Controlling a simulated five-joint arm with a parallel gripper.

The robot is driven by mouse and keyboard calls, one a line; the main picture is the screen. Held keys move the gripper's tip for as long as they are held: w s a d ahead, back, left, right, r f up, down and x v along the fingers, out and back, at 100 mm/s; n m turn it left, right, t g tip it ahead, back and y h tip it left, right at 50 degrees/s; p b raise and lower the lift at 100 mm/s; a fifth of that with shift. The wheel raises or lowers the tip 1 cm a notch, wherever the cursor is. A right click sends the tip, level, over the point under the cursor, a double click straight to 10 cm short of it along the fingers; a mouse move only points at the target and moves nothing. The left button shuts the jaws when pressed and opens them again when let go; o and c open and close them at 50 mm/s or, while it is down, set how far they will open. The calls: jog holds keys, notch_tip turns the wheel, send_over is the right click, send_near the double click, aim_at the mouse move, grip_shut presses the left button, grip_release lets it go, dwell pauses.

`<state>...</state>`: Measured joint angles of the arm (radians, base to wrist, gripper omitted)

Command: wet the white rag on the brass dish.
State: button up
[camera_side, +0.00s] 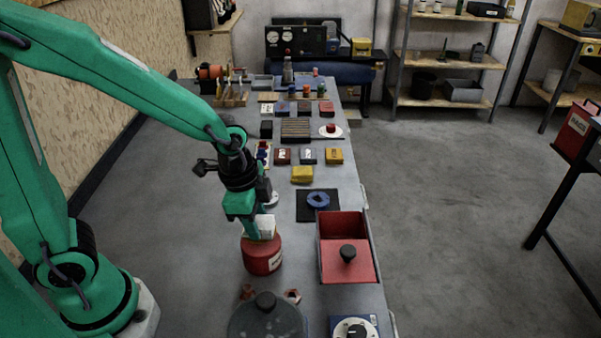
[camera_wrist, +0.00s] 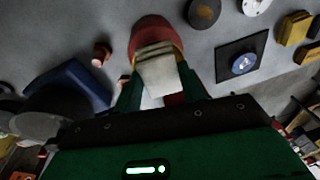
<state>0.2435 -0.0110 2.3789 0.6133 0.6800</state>
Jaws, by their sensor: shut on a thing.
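My gripper (camera_side: 258,228) points down and is shut on the folded white rag (camera_side: 263,223). The rag sits right over the top of a red can (camera_side: 262,258) with a pale label. In the wrist view my gripper's fingers (camera_wrist: 158,88) are on both sides of the rag (camera_wrist: 157,68), with the red can (camera_wrist: 148,28) behind it. The brass dish on the can's top is mostly hidden by the rag; only a thin brownish edge shows. I cannot tell whether the rag presses on the dish or hangs just above it.
A red bin (camera_side: 340,222) with a black-knobbed lid stands to the right. A grey knobbed vessel (camera_side: 265,318) stands in front. The bench left of the can is clear.

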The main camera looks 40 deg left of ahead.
jog(key=shift+f, duration=0.35)
dwell(0.5)
jog(key=shift+r, duration=0.1)
dwell(0.5)
jog(key=shift+r, duration=3.45)
jog(key=w+a+r+n, duration=0.2)
jog(key=w+r+n, duration=0.1)
jog(key=w+r, duration=0.4)
jog(key=shift+w+a+r, duration=0.3)
jog(key=shift+w+r, duration=0.1)
jog(key=shift+w, duration=0.65)
jog(key=w+a+r+n, duration=0.1)
jog(key=w+r, duration=0.1)
jog(key=w+a+r+n, duration=0.1)
jog(key=w+a+r, duration=0.1)
jog(key=w+a+r+n, duration=0.1)
jog(key=w+r, duration=0.1)
jog(key=r, duration=0.1)
jog(key=shift+w+a+r+n, duration=0.1)
jog(key=shift+w+a+n, duration=0.1)
jog(key=shift+n, duration=0.2)
jog(key=shift+w+a+r, duration=0.25)
jog(key=shift+a+r, duration=0.05)
jog(key=shift+r, duration=0.2)
